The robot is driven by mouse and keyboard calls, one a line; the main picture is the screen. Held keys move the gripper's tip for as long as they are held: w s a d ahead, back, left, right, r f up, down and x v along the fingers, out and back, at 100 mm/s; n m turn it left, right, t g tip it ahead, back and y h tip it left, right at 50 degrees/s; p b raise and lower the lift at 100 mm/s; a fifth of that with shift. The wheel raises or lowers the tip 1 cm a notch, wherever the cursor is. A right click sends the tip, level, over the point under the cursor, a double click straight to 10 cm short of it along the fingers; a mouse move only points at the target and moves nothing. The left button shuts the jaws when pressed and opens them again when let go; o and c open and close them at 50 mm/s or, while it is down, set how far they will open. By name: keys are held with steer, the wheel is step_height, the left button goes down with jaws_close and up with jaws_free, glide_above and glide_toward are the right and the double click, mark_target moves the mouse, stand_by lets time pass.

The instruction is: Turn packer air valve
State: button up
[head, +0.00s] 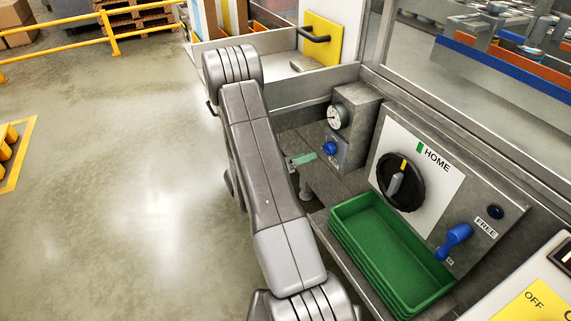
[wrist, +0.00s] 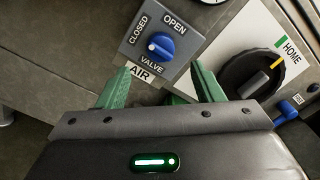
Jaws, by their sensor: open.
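The packer air valve is a round blue knob (wrist: 160,45) on a grey plate labelled OPEN, CLOSED, VALVE and AIR. A pale mark shows on the knob's left side, nearer the CLOSED label. The same blue knob (head: 330,148) shows in the head view, below a pressure gauge. My gripper (wrist: 160,74) is open, with its green fingers apart and nothing between them. The knob appears beyond the fingertips, roughly centred between them; I see no contact. In the head view one green finger of my gripper (head: 302,160) shows left of the valve; my arm hides the rest.
A gauge (head: 334,116) sits above the valve. To the right are a black HOME dial (head: 401,182) and a blue lever (head: 454,240) by the FREE label. Green stacked trays (head: 345,240) stand below the dial. Open floor (head: 130,190) lies to the left.

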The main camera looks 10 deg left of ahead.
mark_target(324, 150)
steer(key=v, duration=0.6)
steer(key=shift+s+a, duration=0.15)
steer(key=shift+s, duration=0.05)
steer(key=x, duration=1.4)
steer(key=shift+a, duration=0.1)
steer(key=shift+a, duration=0.1)
